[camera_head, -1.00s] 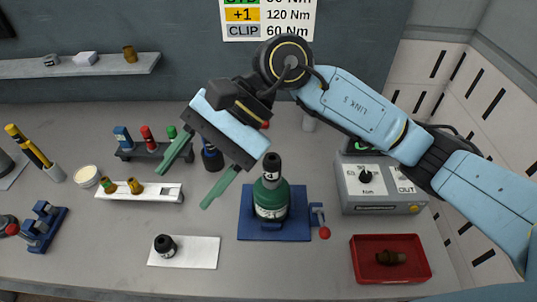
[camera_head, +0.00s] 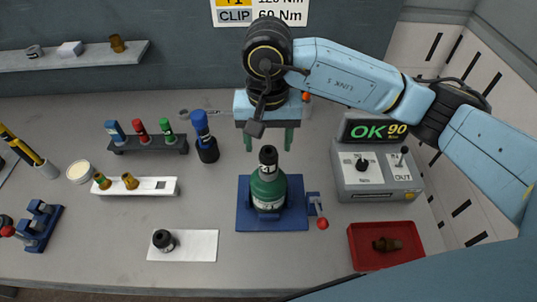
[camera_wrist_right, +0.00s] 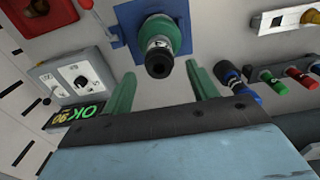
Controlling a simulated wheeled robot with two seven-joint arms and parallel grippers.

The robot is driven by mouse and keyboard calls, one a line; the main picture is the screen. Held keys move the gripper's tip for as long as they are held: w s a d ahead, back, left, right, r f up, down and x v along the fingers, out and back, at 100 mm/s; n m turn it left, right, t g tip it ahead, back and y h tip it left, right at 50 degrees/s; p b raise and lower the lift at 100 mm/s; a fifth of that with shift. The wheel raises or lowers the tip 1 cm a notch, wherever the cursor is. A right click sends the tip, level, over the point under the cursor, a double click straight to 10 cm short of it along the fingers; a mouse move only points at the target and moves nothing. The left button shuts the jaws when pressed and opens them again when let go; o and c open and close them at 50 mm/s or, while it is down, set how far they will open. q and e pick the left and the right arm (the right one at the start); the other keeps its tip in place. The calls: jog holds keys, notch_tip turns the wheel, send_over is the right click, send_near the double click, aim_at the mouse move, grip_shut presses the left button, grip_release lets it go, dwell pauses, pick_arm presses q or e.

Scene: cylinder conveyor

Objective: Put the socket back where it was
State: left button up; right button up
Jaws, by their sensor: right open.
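A black socket-like piece (camera_head: 268,155) sits on top of the green cylinder (camera_head: 267,186), which stands upright on a blue fixture (camera_head: 243,220). The black piece also shows in the wrist view (camera_wrist_right: 159,62). A second short black socket (camera_head: 163,240) rests on a white mat (camera_head: 200,246) at the front left. My right gripper (camera_head: 268,138) is open and empty, just behind and above the cylinder's top. In the wrist view, its two green fingers (camera_wrist_right: 161,88) are apart, with the black piece beyond the gap between them. My left gripper is not in view.
A rack (camera_head: 150,148) with blue, red and green pieces and a blue-topped tool (camera_head: 207,148) stand left. A white rail (camera_head: 160,187) holds brass parts. At right are a control box (camera_head: 378,185) with an "OK 90" display (camera_head: 377,130) and a red tray (camera_head: 359,262).

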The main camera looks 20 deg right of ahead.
aim_at(269, 157)
jog(key=shift+s+f+p, duration=0.1)
jog(key=shift+f+p, duration=0.25)
jog(key=shift+f, duration=0.3)
notch_tip(269, 157, down, 4)
jog(key=shift+f+p, duration=0.1)
jog(key=shift+p, duration=0.5)
jog(key=shift+c, duration=0.2)
jog(key=c, duration=1.2)
